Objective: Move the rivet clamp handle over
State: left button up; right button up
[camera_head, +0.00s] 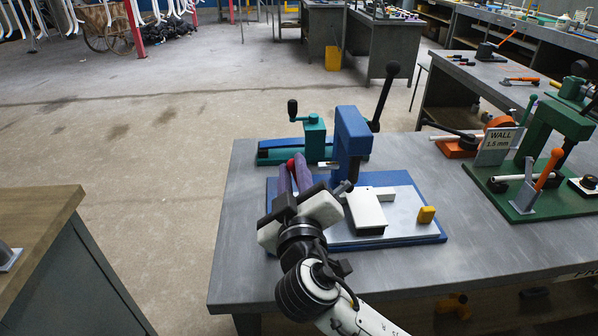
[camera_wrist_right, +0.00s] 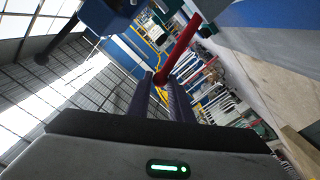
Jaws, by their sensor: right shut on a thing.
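The clamp handle is a red rod whose rounded tip (camera_head: 290,163) shows between my right gripper's fingers in the head view. In the right wrist view the red handle (camera_wrist_right: 180,48) runs up and right from the fingertips. My right gripper (camera_head: 293,170) has purple fingers closed on the handle, at the left side of the blue press (camera_head: 352,138). The fingers also show in the right wrist view (camera_wrist_right: 160,82). The lower part of the handle is hidden by the gripper. My left gripper is not in view.
A green tool (camera_head: 314,138) stands behind, and a green fixture (camera_head: 540,150) at right. The grey table's (camera_head: 240,270) front left is clear.

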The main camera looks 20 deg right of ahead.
jog(key=shift+a+f, duration=0.1)
jog(key=shift+f, duration=0.2)
jog(key=a+b, duration=0.1)
jog(key=a+f+b, duration=0.1)
jog(key=shift+w+a+f, duration=0.15)
jog(key=shift+w+a, duration=0.25)
dwell(0.3)
jog(key=shift+w+a+f+b, duration=0.2)
jog(key=shift+a+f+b, duration=0.3)
jog(key=shift+a+b, duration=0.15)
jog(key=shift+w+a+f+b, duration=0.15)
jog(key=shift+a+f+b, duration=0.35)
jog(key=shift+b, duration=0.1)
jog(key=shift+f, duration=0.1)
